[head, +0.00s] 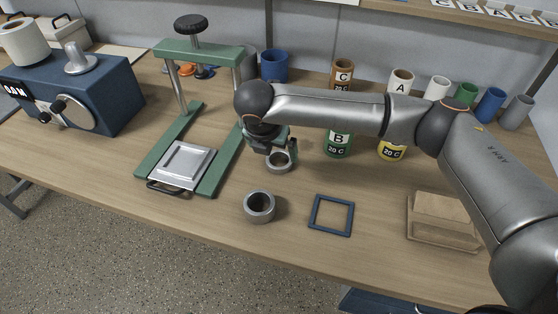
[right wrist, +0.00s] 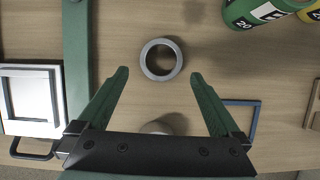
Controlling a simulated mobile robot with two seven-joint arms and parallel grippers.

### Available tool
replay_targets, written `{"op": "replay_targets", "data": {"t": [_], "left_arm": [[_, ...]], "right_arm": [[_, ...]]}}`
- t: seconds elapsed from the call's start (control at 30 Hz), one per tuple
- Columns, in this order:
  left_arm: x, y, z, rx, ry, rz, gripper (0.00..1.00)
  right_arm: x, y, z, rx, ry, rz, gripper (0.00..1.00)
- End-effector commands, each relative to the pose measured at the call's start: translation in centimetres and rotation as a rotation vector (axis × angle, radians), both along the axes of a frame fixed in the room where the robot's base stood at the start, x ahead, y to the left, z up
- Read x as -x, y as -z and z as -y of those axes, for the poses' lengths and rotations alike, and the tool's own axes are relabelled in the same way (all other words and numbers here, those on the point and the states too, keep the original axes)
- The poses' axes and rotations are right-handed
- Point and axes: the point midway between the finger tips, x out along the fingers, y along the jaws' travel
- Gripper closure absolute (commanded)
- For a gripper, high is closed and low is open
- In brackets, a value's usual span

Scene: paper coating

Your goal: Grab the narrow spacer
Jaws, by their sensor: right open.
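Two grey ring spacers are on the table. The lower, narrower-looking ring (head: 279,163) lies flat below my right gripper (head: 277,149) in the head view. It also shows in the right wrist view (right wrist: 161,78), between and slightly beyond the fingertips, untouched. The taller ring (head: 259,207) stands nearer the table's front edge. In the right wrist view the taller ring (right wrist: 157,127) is mostly hidden behind the gripper body. My right gripper is open and empty, its green fingers (right wrist: 160,73) spread wider than the ring. My left gripper is not in view.
A green press (head: 207,178) stands left of the rings. Green can B (head: 338,146) and a yellow can (head: 391,152) stand to the right. A blue square frame (head: 331,215) lies front right, with a wooden tray (head: 440,237) beyond it. The table around the rings is clear.

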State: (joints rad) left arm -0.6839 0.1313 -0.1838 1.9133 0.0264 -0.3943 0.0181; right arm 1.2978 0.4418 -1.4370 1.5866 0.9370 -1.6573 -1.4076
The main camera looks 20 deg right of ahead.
Motion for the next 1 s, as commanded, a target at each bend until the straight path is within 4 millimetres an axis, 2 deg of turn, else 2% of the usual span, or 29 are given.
{"op": "replay_targets", "data": {"t": [0.3, 0.63, 1.0], "left_arm": [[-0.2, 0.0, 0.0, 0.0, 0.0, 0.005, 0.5], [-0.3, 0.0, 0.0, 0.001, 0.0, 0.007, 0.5], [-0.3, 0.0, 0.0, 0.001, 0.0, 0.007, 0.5]], "right_arm": [[-1.1, 4.1, 1.1, 0.002, 0.001, -0.002, 0.0], [-1.4, 4.8, 1.3, 0.0, -0.001, 0.0, 0.0], [-1.4, 4.7, 1.2, 0.0, -0.001, 0.0, 0.42]]}}
